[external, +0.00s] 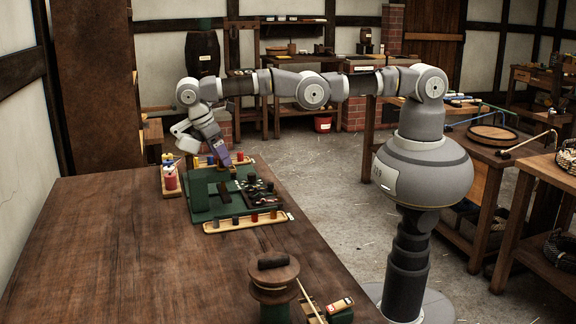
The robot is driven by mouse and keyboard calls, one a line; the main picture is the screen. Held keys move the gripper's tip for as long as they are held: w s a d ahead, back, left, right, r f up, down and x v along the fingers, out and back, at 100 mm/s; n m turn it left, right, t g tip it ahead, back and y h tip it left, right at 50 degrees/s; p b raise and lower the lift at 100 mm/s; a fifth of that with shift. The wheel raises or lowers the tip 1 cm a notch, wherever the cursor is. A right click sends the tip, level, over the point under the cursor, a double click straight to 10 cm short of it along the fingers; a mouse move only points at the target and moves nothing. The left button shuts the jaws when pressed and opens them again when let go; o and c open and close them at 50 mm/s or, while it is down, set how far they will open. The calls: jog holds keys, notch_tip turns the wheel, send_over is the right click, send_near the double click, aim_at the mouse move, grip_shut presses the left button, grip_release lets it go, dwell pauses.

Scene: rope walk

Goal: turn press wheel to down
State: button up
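A round brown wooden wheel-like piece (275,289) stands at the near end of the table, with a dark cylinder (273,260) on top and green below. It may be the press wheel; I cannot be sure, and its up or down setting does not show. My gripper (230,170) is far from it, pointing down at the back of the green board (206,213) at the table's far end. The gripper is too small here to show whether it is open or shut, or whether it touches anything.
The wooden table (130,245) is bare across its middle and left. A tray with several coloured pegs (246,222) lies along the board's near edge. A red jar (170,178) stands at its left. A small block (341,306) and a thin stick sit beside the wheel-like piece.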

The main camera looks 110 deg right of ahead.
dwell(0.4)
notch_tip(320, 180, up, 3)
jog(key=shift+r+p, duration=0.2)
jog(key=shift+p, duration=0.7)
jog(key=b, duration=0.6)
jog(key=shift+s+f, duration=0.2)
jog(key=shift+f, duration=0.15)
jog(key=s+b, duration=0.1)
jog(key=b, duration=0.2)
jog(key=s+b, duration=0.1)
jog(key=b, duration=0.3)
jog(key=shift+a+b, duration=0.25)
jog(key=shift+b, duration=0.05)
jog(key=s+a+r+p, duration=0.2)
jog(key=s, duration=1.1)
jog(key=shift+s+a, duration=0.15)
jog(key=shift+s, duration=0.05)
jog(key=shift+r, duration=0.1)
